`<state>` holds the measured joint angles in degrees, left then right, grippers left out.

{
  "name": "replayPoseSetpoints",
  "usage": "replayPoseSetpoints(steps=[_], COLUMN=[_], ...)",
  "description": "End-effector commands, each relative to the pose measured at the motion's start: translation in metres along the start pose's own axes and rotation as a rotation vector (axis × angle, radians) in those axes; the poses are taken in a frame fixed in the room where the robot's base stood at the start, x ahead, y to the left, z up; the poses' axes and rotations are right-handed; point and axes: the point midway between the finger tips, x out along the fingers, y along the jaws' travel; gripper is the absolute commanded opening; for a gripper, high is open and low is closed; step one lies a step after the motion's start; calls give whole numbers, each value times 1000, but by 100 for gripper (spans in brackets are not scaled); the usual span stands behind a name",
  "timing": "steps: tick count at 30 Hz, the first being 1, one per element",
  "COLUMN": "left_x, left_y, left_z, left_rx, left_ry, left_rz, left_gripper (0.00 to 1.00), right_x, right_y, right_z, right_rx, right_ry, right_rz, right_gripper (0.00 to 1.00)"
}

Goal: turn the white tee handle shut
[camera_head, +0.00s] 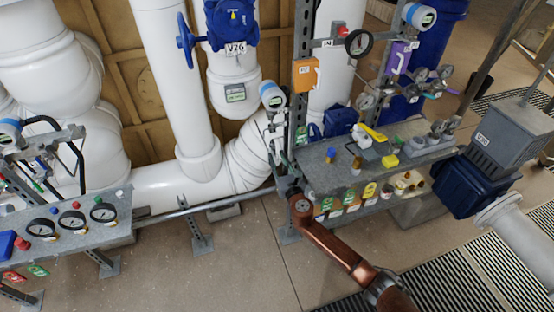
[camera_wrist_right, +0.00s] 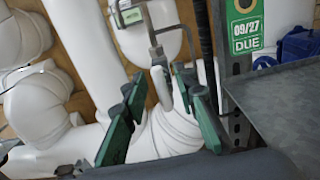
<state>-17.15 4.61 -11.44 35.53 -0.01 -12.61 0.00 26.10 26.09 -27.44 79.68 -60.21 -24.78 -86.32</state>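The white tee handle (camera_wrist_right: 162,88) appears as a small pale piece in the right wrist view, below a thin grey bent rod. My right gripper (camera_wrist_right: 158,82) has its two dark green fingers spread, one on each side of the handle in the picture. A gap shows between the handle and the left finger; the right finger is close to it, and I cannot tell whether they touch. In the head view my right gripper (camera_head: 276,135) reaches up beside the grey upright post, and the handle is too small to make out there. My left gripper is not in view.
Large white pipes (camera_head: 180,90) stand behind. A gauge bench (camera_head: 75,240) is at left.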

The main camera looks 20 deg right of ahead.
Motion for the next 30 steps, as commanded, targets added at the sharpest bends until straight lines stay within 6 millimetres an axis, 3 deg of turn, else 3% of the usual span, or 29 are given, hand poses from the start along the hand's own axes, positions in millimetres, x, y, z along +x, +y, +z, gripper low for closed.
replayPoseSetpoints(steps=[9,21,30], left_x=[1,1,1], left_y=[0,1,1], left_z=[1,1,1], left_rx=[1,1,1], left_ry=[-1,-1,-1], left_rz=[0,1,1], left_gripper=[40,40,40], right_x=[4,3,3], right_y=[0,0,0], right_z=[0,0,0], right_rx=[1,0,1], right_ry=[1,1,1], right_rz=[0,0,0], right_gripper=[26,0,0])
